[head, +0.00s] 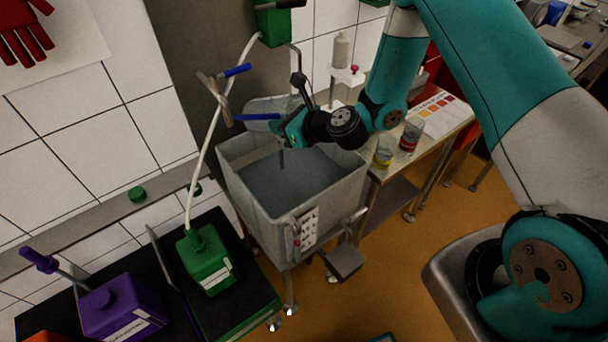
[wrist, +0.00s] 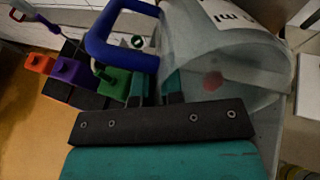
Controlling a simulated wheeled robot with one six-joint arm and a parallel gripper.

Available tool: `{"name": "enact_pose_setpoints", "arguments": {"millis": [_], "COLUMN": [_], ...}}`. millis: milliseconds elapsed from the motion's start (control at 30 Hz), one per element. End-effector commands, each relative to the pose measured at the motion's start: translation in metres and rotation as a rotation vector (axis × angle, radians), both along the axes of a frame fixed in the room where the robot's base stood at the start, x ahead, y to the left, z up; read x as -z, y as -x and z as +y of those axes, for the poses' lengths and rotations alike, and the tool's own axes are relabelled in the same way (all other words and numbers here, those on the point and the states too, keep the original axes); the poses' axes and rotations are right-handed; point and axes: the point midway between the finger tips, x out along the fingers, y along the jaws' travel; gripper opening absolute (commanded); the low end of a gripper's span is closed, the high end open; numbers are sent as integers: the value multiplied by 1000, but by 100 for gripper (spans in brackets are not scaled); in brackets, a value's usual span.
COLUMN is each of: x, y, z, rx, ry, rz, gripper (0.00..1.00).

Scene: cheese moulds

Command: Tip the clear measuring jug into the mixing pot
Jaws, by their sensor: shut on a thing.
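The clear measuring jug (wrist: 225,65) fills the upper right of the wrist view, with a blue handle (wrist: 112,38) and printed marks on its wall. My gripper (wrist: 156,90) is shut on the jug at its handle side; the exact contact is partly hidden. In the head view my gripper (head: 284,132) is over the back part of the mixing pot (head: 338,190), a grey square-sided vat on legs with a grey surface inside. The jug is small and partly hidden there. I cannot tell how far it is tilted or how much it holds.
A side bench right of the pot carries a glass with yellow contents (head: 384,152), a glass with red contents (head: 411,136) and a colour chart (head: 437,112). Green (head: 205,262) and purple (head: 118,308) canisters stand at lower left. A white hose (head: 212,130) rises left of the pot.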

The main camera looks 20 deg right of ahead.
Motion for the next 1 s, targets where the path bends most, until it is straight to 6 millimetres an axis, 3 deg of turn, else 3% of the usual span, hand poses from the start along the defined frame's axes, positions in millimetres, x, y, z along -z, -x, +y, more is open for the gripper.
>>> {"name": "enact_pose_setpoints", "arguments": {"millis": [1000], "x": [12], "y": [4], "z": [-4], "rx": [2], "ry": [-93], "rz": [-104], "gripper": [0]}}
